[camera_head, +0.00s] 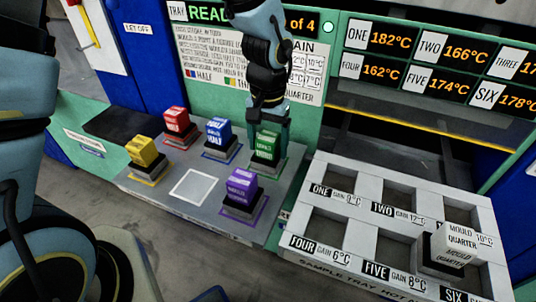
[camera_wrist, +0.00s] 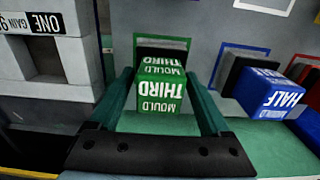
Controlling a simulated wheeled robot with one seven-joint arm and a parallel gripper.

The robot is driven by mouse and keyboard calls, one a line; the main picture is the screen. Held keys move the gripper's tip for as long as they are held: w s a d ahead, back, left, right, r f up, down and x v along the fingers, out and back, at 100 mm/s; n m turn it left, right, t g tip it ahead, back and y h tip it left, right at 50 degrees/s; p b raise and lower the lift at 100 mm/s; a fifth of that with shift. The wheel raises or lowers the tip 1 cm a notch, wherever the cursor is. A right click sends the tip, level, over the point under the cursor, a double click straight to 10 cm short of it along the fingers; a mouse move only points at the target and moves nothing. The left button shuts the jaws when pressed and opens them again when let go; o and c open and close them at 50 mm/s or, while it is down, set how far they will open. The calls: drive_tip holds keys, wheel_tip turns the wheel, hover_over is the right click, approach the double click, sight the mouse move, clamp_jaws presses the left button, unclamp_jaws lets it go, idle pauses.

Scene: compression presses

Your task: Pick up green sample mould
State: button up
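The green sample mould (camera_head: 265,147), marked "MOULD THIRD", sits on a dark block on the grey shelf in the head view. In the wrist view the green mould (camera_wrist: 162,88) is between the two green fingers of my gripper (camera_wrist: 166,95). A gap shows on each side of it, wider on the right, so the fingers look open around it and not closed on it. In the head view my gripper (camera_head: 268,128) points down at the mould, and my arm hides part of its far side.
Other moulds stand nearby: blue (camera_head: 218,131), red (camera_head: 177,121), yellow (camera_head: 142,150) and purple (camera_head: 241,185). An empty white-outlined square (camera_head: 192,187) lies among them. A pale tray (camera_head: 325,205) with compartments is at right, with a white mould (camera_head: 455,243) in compartment six.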

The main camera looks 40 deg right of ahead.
clamp_jaws()
idle(0.4)
drive_tip(key=shift+d, duration=0.1)
